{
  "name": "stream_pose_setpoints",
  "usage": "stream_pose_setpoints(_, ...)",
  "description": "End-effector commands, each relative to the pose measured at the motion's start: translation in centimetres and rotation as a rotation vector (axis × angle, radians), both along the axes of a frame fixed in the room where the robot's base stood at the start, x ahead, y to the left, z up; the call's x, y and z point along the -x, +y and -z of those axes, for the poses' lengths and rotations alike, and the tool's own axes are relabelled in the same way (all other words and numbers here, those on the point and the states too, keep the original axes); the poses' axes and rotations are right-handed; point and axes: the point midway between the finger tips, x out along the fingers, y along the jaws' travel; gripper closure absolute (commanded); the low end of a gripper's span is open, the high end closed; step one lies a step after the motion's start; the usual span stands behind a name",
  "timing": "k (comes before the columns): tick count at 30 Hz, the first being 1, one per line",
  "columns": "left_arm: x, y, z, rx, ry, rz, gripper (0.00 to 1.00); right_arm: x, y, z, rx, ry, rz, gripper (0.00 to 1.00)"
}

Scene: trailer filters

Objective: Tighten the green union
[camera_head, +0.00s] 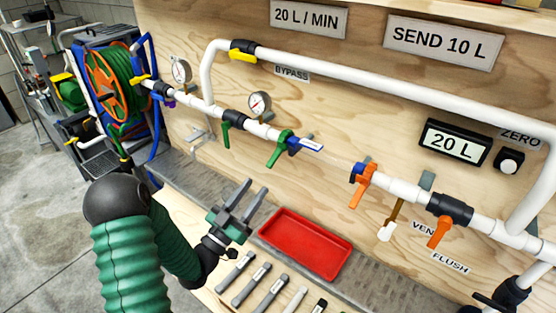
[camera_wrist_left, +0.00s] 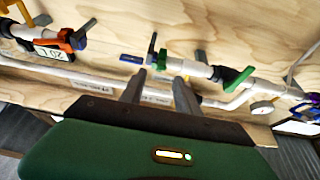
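The green union (camera_head: 284,143) is on the white pipe along the wooden panel, with a green wing or lever hanging down. A blue piece (camera_head: 305,145) sits just right of it. My right gripper is not in view.
A red tray (camera_head: 306,243) and several grey labelled pieces (camera_head: 254,287) lie below. A green-handled valve (camera_head: 226,132), a gauge (camera_head: 260,103) and an orange union (camera_head: 363,180) are on the same pipe line. The bypass pipe (camera_head: 330,66) runs above. The display reads 20 L.

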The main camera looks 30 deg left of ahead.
Motion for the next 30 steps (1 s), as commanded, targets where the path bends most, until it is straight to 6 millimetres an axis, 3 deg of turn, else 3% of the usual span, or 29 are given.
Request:
stream_pose_setpoints(6, -5.3, -0.4, -2.4, -0.001, -0.003, 0.001, 0.62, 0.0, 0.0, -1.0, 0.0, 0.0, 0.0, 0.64)
stream_pose_setpoints(12, -8.8, -0.7, -3.7, -0.001, 0.0, 0.0, 0.62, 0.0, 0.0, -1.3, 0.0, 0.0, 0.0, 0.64)
stream_pose_setpoints(23, -9.9, -0.7, -4.0, 0.001, 0.002, -0.002, 0.62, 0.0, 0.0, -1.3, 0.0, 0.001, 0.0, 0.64)
stream_pose_setpoints(30, -9.8, -0.7, -4.0, 0.001, 0.002, -0.002, 0.91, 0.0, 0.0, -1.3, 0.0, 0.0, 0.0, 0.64)
